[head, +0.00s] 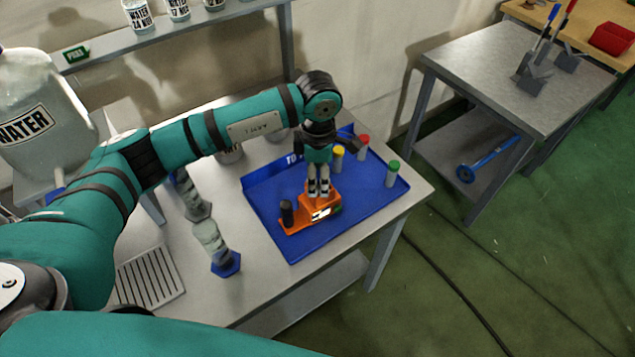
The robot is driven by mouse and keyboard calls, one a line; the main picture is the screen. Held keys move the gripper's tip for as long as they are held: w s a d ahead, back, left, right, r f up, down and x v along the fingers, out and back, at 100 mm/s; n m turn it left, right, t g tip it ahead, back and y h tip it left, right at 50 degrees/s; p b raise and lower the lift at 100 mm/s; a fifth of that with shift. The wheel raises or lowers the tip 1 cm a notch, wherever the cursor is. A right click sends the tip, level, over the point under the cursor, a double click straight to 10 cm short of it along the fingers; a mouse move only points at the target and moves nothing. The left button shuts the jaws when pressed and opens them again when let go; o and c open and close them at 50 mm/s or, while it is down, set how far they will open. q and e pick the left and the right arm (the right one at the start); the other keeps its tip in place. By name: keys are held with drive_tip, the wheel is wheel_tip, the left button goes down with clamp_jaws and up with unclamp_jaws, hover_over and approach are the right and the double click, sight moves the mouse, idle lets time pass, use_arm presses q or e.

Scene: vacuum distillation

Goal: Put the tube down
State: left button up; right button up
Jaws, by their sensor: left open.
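My left gripper (319,190) points straight down over the blue tray (268,230). It is open, with its fingertips just above or at an orange device (322,209); I cannot tell if they touch it. A dark upright cylinder (287,213) stands at the left end of the orange device. Tubes with a yellow cap (338,157), a red cap (363,147) and a green cap (391,174) stand upright toward the back and right of the tray. I cannot tell which tube the task means. My right gripper is out of view.
Left of the tray stand a clear cylinder on a blue base (217,247) and another glass piece (193,195). A slotted metal plate (151,275) lies at the table's front left. A large WATER container (40,115) is far left. A grey side table (505,75) stands right, across a floor gap.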

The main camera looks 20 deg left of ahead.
use_arm(q)
drive_tip(key=shift+c, duration=0.2)
clamp_jaws()
